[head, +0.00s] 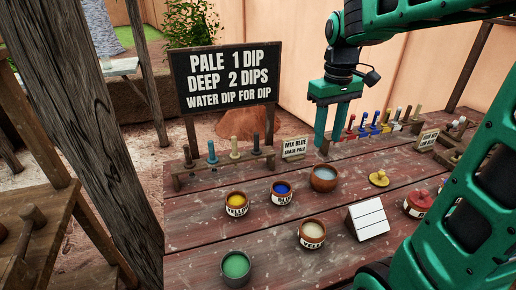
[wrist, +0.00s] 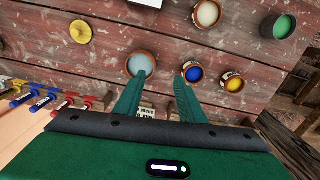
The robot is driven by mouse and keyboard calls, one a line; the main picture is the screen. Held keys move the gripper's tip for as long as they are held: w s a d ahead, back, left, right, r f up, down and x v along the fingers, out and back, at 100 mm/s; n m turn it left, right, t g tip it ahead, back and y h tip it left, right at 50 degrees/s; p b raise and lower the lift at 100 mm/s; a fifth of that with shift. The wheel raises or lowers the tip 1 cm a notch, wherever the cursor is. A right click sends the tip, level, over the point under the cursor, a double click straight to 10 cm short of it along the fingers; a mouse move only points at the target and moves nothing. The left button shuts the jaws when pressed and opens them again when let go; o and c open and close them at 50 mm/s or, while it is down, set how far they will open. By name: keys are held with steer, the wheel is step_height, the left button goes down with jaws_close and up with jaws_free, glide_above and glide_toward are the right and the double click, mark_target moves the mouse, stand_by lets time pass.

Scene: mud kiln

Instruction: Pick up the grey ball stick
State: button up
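A wooden rack (head: 222,168) at the left of the table holds several upright sticks. More sticks stand in a rack at the far right, too small to tell apart. My gripper (head: 330,134) hangs above the table's back, right of the left rack. In the wrist view its two fingers (wrist: 162,84) are apart with nothing held between them.
A brown bowl (head: 323,178), a yellow pot (head: 236,203), a blue pot (head: 282,192), a cream pot (head: 312,233) and a green cup (head: 236,267) stand on the table. A sign (head: 228,75) rises behind the left rack. Coloured sticks (head: 374,127) stand right of my gripper.

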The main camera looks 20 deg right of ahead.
steer(key=w+a+n, duration=0.3)
steer(key=w+a, duration=0.2)
steer(key=w, duration=0.4)
steer(key=n, duration=0.5)
glide_above(257, 133)
steer(key=shift+s+a+f, duration=0.1)
steer(key=shift+a+f, duration=0.05)
steer(key=shift+a, duration=0.2)
steer(key=shift+a+f, duration=0.1)
steer(key=shift+f, duration=0.25)
step_height(257, 133, down, 4)
steer(key=shift+r, duration=0.15)
steer(key=shift+d+f, duration=0.2)
steer(key=shift+f, duration=1.35)
steer(key=shift+d+f, duration=0.2)
steer(key=shift+f, duration=1.35)
steer(key=shift+c, duration=0.6)
jaws_close()
